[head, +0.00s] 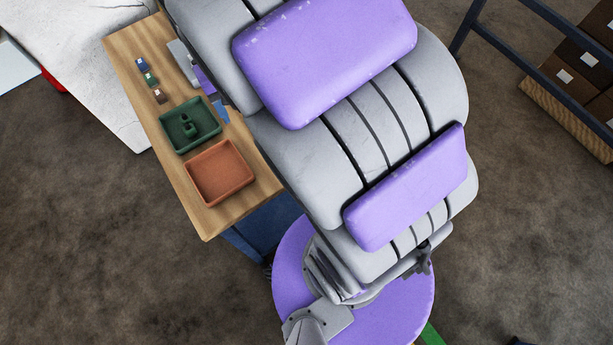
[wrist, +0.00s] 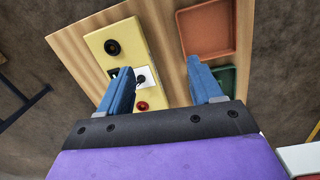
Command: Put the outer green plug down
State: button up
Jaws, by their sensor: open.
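In the head view, a dark green tray (head: 169,143) on the wooden trolley top holds a green piece (head: 187,128), likely a plug. A smaller green-topped piece (head: 151,79) stands on the wood between a blue one (head: 143,64) and a brown one (head: 159,97). I cannot tell which is the outer green plug. In the wrist view, my gripper (wrist: 165,88) is open, with its blue fingers spread over a yellow panel (wrist: 128,45) and nothing seen held between them. The green tray (wrist: 229,78) shows partly behind the right finger.
An orange-brown tray (head: 220,174) sits beside the green tray. The yellow panel carries a black knob (wrist: 112,47), a white square (wrist: 148,78) and a red button (wrist: 142,106). My arm hides part of the trolley in the head view. Shelving with boxes (head: 585,65) stands at right.

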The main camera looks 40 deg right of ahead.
jog(key=s+d+n+g, duration=0.1)
jog(key=s, duration=2)
jog(key=shift+s, duration=0.2)
jog(key=shift+f, duration=0.1)
